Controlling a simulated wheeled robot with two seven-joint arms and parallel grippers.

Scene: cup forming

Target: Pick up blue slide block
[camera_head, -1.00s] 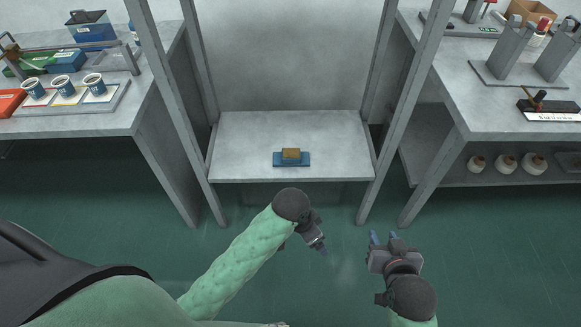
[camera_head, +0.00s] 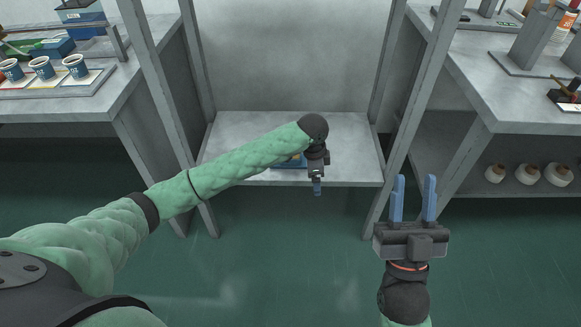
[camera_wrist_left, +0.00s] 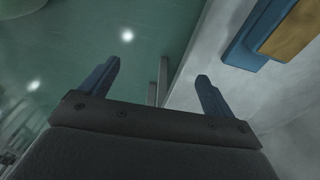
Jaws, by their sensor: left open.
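The blue slide block (camera_head: 289,164) lies on the low grey shelf between the posts, mostly hidden behind my left forearm in the head view. A tan piece sits on top of it. In the left wrist view the blue block (camera_wrist_left: 245,52) and the tan piece (camera_wrist_left: 290,30) show at the upper right, apart from the fingers. My left gripper (camera_head: 317,190) is at the shelf's front edge, to the right of the block; its fingers are open and empty in the left wrist view (camera_wrist_left: 163,85). My right gripper (camera_head: 412,200) is open and empty, in front of the right post.
The grey shelf (camera_head: 355,160) stands between upright metal posts (camera_head: 160,90). A left table holds several blue cups on a tray (camera_head: 60,88). A right table (camera_head: 490,90) has grey blocks on top and white round parts (camera_head: 528,173) below. Green floor in front is clear.

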